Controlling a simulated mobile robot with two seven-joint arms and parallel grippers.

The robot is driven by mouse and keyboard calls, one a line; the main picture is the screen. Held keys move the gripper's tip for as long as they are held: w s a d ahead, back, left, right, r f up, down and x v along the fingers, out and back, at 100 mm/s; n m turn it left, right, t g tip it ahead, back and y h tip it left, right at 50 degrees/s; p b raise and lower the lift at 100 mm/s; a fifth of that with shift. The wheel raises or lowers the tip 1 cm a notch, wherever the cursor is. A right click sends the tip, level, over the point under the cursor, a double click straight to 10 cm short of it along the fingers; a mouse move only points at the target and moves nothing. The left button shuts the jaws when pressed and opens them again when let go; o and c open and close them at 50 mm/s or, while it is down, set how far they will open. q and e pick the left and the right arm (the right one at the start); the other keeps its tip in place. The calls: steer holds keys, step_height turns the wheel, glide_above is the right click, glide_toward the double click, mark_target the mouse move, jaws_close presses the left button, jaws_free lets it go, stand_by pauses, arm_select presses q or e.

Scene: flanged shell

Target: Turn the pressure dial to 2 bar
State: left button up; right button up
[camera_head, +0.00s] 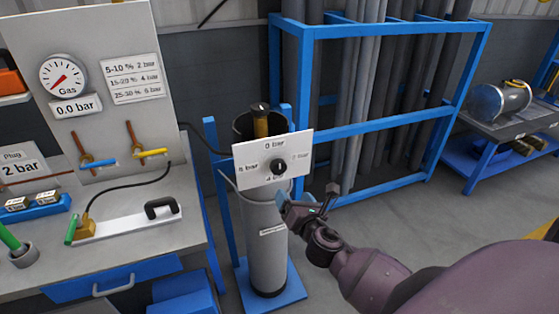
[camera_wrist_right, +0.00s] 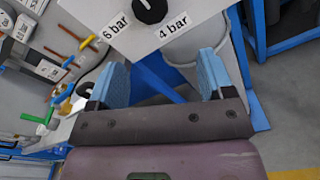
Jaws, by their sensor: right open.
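The pressure dial is a black round knob (camera_head: 278,167) on a white plate (camera_head: 244,152) in front of a grey cylinder (camera_head: 265,245). The plate reads 0 bar at top, 4 bar at bottom, a partly legible label at left and a faint one at right. In the right wrist view the knob (camera_wrist_right: 150,10) is cut by the top edge, with 6 bar and 4 bar labels below it. A light mark shows on the knob there. My right gripper (camera_head: 308,196) is just below and right of the plate, open and empty, apart from the knob. My left gripper is not visible.
A gauge (camera_head: 63,75) on the left panel stands above a 0.0 bar readout (camera_head: 76,107). A workbench (camera_head: 120,240) with valves and a black-handled tool (camera_head: 130,222) is at left. A blue rack (camera_head: 375,125) of grey pipes stands behind.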

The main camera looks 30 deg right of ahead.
mark_target(280, 169)
steer(key=w+d, duration=0.1)
steer(key=w, duration=0.3)
steer(key=w+d+r+n, duration=0.1)
steer(key=w, duration=0.2)
steer(key=w+d+r+n, duration=0.1)
steer(key=w, duration=0.3)
steer(key=shift+w, duration=0.3)
steer(key=c, duration=0.9)
